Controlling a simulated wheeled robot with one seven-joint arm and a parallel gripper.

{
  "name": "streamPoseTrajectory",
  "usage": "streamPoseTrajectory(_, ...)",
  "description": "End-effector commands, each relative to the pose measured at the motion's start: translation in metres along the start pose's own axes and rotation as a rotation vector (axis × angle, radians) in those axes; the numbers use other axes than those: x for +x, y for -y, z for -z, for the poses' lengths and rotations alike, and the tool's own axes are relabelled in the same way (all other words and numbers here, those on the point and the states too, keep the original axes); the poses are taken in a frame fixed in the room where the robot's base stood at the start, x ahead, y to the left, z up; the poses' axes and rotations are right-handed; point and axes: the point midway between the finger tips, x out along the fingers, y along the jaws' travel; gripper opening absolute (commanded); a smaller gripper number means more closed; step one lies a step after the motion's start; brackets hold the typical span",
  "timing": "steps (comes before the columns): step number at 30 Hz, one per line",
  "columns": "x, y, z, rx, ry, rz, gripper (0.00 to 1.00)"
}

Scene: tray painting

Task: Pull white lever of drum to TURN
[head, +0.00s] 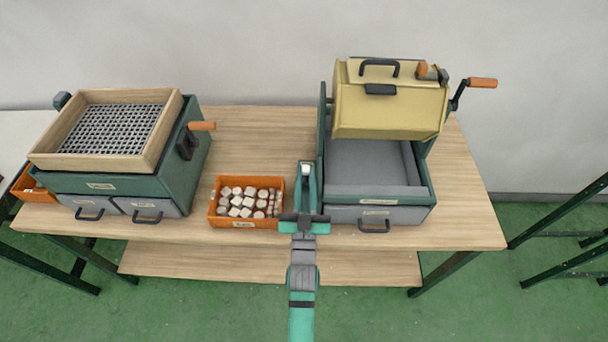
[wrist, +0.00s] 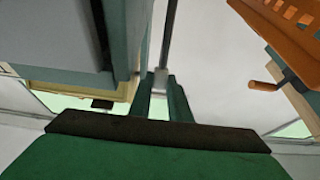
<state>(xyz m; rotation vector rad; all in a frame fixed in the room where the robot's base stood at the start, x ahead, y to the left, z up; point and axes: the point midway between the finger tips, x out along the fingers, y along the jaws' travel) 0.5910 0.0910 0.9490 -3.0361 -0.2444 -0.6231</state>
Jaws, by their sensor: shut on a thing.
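The drum (head: 390,105) is a yellow box-shaped body on a dark green frame at the right of the table. It has a black handle on its lid and an orange-handled crank at its right. The white lever (head: 306,170) is a small pale tip beside the frame's left side. My gripper (head: 306,165) is shut on it, with a finger on either side. In the wrist view the lever's pale end (wrist: 161,76) sits between my fingers (wrist: 160,88), on a thin grey rod. The TURN marking cannot be made out.
An orange bin (head: 217,210) of pale pieces stands just left of my gripper. Further left is a green unit (head: 190,150) with a wooden sieve tray (head: 45,160) on top. A grey drawer (head: 345,214) is under the drum. The table behind the bin is clear.

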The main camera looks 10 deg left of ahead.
Motion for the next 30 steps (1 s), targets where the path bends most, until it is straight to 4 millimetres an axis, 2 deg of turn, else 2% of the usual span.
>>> streamPoseTrajectory(8,0.0,0.0,-0.001,0.0,0.001,-0.001,0.0)
streamPoseTrajectory(9,0.0,0.0,-0.001,0.0,0.001,-0.001,0.19)
streamPoseTrajectory(10,0.0,0.0,-0.001,0.0,0.001,-0.001,0.25)
streamPoseTrajectory(22,-0.005,-0.001,0.0,-0.001,0.001,-0.001,0.25)
streamPoseTrajectory(26,-0.02,0.0,-0.001,-0.001,0.004,-0.001,0.25)
streamPoseTrajectory(30,-0.044,0.0,-0.002,-0.001,0.005,0.0,0.25)
